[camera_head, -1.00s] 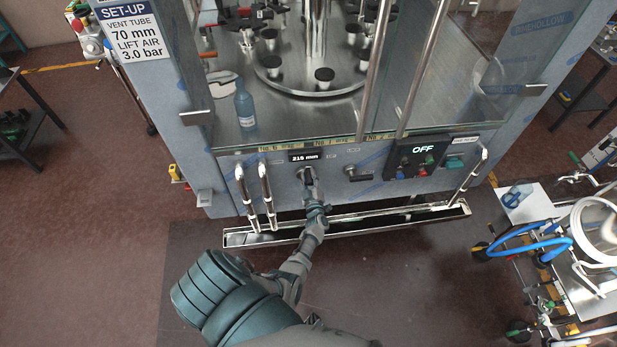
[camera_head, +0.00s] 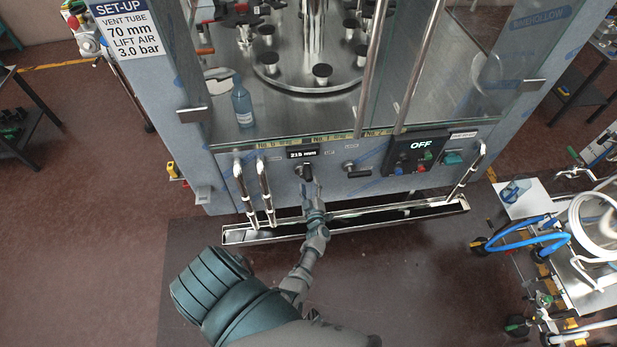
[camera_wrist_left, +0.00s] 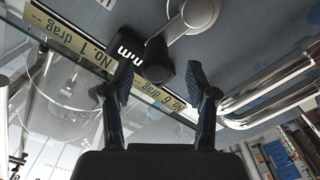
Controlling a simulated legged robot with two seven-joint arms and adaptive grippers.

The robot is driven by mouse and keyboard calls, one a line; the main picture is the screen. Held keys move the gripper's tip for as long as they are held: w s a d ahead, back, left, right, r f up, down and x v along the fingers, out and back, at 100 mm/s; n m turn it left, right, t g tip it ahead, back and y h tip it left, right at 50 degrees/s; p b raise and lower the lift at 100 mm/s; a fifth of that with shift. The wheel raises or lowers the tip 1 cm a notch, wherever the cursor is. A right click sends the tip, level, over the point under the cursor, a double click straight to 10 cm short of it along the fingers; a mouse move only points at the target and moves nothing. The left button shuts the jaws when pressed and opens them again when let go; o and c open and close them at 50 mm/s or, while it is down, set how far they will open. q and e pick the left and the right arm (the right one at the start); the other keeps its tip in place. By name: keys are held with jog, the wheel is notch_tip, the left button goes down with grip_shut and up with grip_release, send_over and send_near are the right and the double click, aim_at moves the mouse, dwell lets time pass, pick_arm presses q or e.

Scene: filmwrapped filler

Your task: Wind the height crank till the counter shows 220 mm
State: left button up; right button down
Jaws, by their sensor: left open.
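The height crank (camera_head: 304,172) sits on the machine's front panel, just under the counter (camera_head: 303,153), which seems to read 215 mm. In the left wrist view, the crank's dark grip (camera_wrist_left: 157,62) and its metal arm and hub (camera_wrist_left: 196,14) show, with part of the counter's "mm" (camera_wrist_left: 130,50) beside the grip. My left gripper (camera_head: 312,196) is in front of the crank. In the left wrist view its two fingers (camera_wrist_left: 155,88) stand apart, and the grip lies between and just beyond their tips, with no clear contact. My right gripper is out of view.
A second dark handle (camera_head: 357,171) is right of the crank, then a switch box (camera_head: 413,154) showing OFF. Chrome handles (camera_head: 266,190) stand out to the left. A metal trough (camera_head: 390,213) runs below the panel. A blue bottle (camera_head: 242,104) is behind the glass.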

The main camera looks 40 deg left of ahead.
pick_arm(q)
jog(key=v, duration=0.7)
jog(key=shift+w, duration=0.1)
jog(key=shift+f, duration=0.1)
